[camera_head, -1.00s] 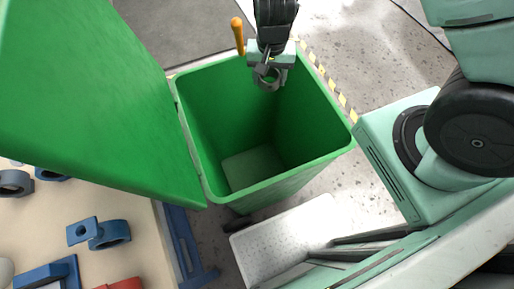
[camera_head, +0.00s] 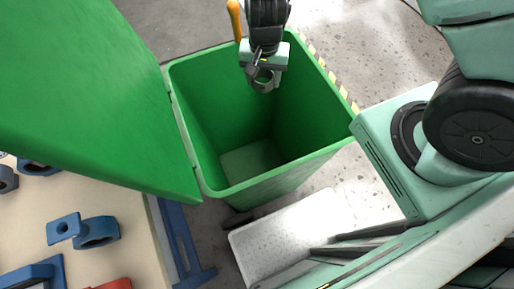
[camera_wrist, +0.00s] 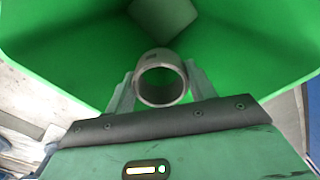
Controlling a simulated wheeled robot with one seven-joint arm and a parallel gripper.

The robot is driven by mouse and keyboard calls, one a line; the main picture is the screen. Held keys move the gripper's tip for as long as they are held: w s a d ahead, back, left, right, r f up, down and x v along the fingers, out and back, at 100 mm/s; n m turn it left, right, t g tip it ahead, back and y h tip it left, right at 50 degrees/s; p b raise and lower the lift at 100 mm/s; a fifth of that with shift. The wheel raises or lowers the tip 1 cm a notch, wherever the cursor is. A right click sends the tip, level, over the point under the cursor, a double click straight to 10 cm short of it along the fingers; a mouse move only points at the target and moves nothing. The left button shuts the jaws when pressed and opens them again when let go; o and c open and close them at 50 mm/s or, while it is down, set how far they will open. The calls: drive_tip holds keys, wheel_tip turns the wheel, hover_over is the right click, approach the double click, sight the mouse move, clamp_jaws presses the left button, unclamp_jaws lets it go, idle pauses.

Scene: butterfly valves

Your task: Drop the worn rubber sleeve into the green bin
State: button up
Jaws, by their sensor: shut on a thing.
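The green bin (camera_head: 262,183) stands open in the head view, its lid (camera_head: 85,95) swung up to the left. Its inside looks empty down to the bottom. My gripper (camera_head: 262,82) is over the bin's far part, near the back rim. It is shut on the worn rubber sleeve (camera_head: 264,85), a short dark grey ring. In the wrist view the sleeve (camera_wrist: 160,78) sits between my two fingers (camera_wrist: 160,92), its round opening facing the camera, with the green bin walls (camera_wrist: 65,55) around and beyond it.
A table (camera_head: 125,255) at the lower left bears several blue valve parts (camera_head: 84,231) and a red part (camera_head: 112,284). An orange handle (camera_head: 235,20) stands beside my gripper at the bin's back. Yellow-black floor tape (camera_head: 325,65) runs right of the bin.

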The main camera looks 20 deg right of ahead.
drive_tip(key=o, duration=1.1)
drive_tip(key=shift+c, duration=0.2)
drive_tip(key=shift+r, duration=0.15)
wheel_tip(320, 180, up, 17)
drive_tip(key=p, duration=0.2)
drive_tip(key=shift+p, duration=0.3)
drive_tip(key=shift+r, duration=0.1)
